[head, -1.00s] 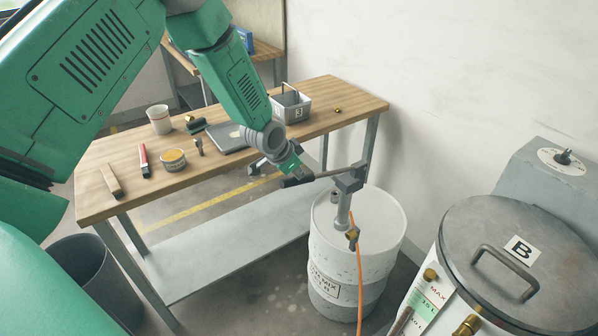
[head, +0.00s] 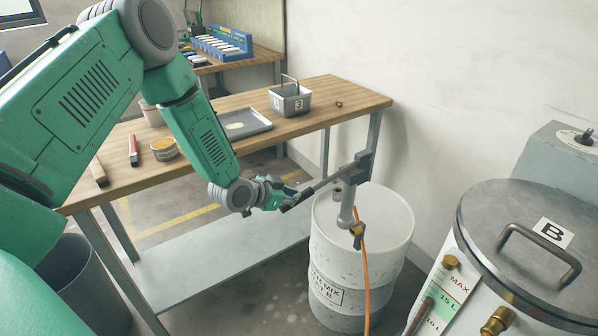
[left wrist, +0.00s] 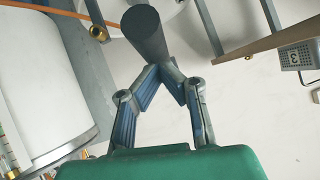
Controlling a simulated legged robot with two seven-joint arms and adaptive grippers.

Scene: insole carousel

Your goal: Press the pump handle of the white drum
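The white drum (head: 335,255) stands on the floor at the right end of the workbench, with a grey pump (head: 346,205) upright on its lid. The pump handle (head: 325,182) slopes down to the left to a dark grip. My left gripper (head: 285,198) is at that grip, its arm reaching in from the left. In the left wrist view the fingers (left wrist: 160,70) converge with their tips together, right by the dark grip (left wrist: 146,32). The grip appears against the fingertips, not between them; exact contact is hard to tell. My right gripper is not in view.
An orange hose (head: 365,270) hangs from the pump. A large lidded vessel marked B (head: 490,215) stands at right. The workbench (head: 345,100) carries a grey basket (head: 290,99), a tray (head: 240,124) and small items. A dark bin (head: 85,285) stands at lower left.

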